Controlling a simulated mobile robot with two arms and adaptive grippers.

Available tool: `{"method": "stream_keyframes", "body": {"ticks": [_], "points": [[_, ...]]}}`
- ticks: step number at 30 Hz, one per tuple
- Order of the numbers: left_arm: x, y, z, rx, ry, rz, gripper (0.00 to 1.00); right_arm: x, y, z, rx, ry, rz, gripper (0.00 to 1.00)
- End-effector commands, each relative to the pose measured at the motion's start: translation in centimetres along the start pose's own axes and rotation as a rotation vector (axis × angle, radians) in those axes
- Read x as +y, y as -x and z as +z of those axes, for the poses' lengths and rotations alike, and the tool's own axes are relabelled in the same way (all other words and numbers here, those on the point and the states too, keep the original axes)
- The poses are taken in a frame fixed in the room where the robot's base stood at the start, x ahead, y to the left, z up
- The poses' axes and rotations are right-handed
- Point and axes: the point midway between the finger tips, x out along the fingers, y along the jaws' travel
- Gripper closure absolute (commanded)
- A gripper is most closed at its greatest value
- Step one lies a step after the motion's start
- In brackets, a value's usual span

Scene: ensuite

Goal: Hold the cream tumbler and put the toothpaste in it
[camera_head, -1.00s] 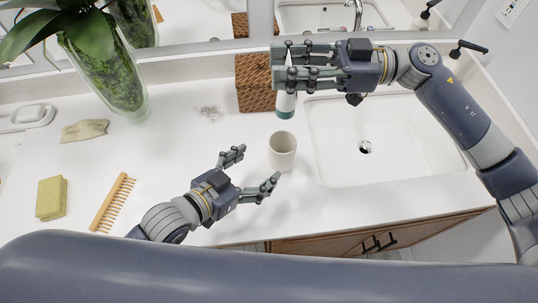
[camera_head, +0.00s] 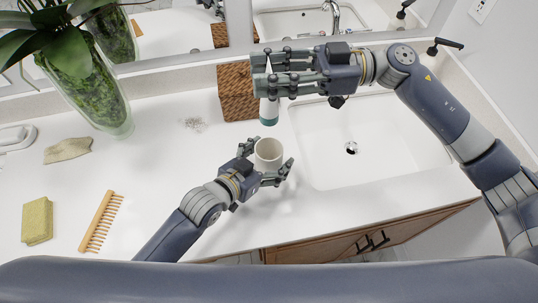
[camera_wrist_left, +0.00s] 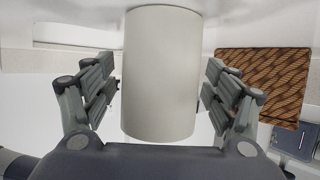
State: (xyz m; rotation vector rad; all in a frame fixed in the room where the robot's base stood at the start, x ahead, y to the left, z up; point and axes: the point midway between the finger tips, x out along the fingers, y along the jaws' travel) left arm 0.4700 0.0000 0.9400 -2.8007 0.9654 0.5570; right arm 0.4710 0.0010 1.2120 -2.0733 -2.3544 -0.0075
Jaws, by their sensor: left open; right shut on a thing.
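The cream tumbler (camera_head: 268,152) stands upright on the white counter, left of the sink. My left gripper (camera_head: 268,166) is open, with its fingers on either side of the tumbler. In the left wrist view the tumbler (camera_wrist_left: 161,75) fills the space between the open fingers, with a gap visible on each side. My right gripper (camera_head: 268,78) is shut on the toothpaste (camera_head: 269,110), a white tube with a teal end pointing down. It holds the toothpaste above the counter, behind the tumbler in the head view. The tube's upper part is partly hidden by the fingers.
A brown woven box (camera_head: 236,96) stands behind the tumbler. The sink (camera_head: 365,150) is on the right. A plant vase (camera_head: 95,95), a comb (camera_head: 100,222), a sponge (camera_head: 37,221) and a stone-like piece (camera_head: 68,150) are on the left. The counter's front middle is clear.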

Motion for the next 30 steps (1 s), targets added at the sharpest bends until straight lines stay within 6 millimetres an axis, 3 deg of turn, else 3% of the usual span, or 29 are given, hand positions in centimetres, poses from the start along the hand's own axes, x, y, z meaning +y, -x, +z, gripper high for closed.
{"method": "stream_keyframes", "body": {"ticks": [1,8,14,30], "points": [[0.0,0.0,0.0,0.0,0.0,0.0,0.21,0.0,0.0,-0.1,0.001,0.001,0.0,1.0],[0.0,0.0,0.0,-0.001,0.0,0.0,0.73,0.0,0.0,-0.1,0.001,0.001,0.0,1.0],[0.0,0.0,0.1,-0.001,0.0,0.0,0.74,0.0,0.0,0.1,0.001,0.0,0.0,1.0],[0.0,0.0,0.1,-0.002,0.0,0.0,0.74,0.0,0.0,3.8,0.001,-0.002,0.0,1.0]]}}
